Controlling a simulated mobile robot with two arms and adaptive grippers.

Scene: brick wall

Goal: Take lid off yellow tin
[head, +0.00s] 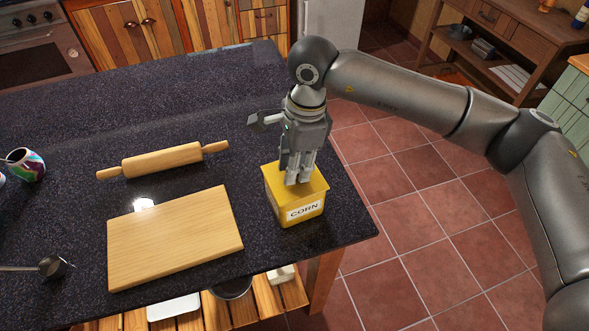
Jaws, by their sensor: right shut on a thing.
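A yellow tin (299,214) with a white label reading CORN stands upright on the dark counter near its right edge. Its yellow lid (313,187) sits on top. My right gripper (297,181) points straight down at the middle of the lid. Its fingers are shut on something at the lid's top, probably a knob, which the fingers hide. The lid looks seated on the tin, with no clear gap between them. My left gripper is not in view.
A wooden cutting board (172,238) lies left of the tin, with a rolling pin (162,160) behind it. A measuring cup (52,267) and a colourful mug (27,164) are at the far left. The dark counter (200,95) is clear at the back.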

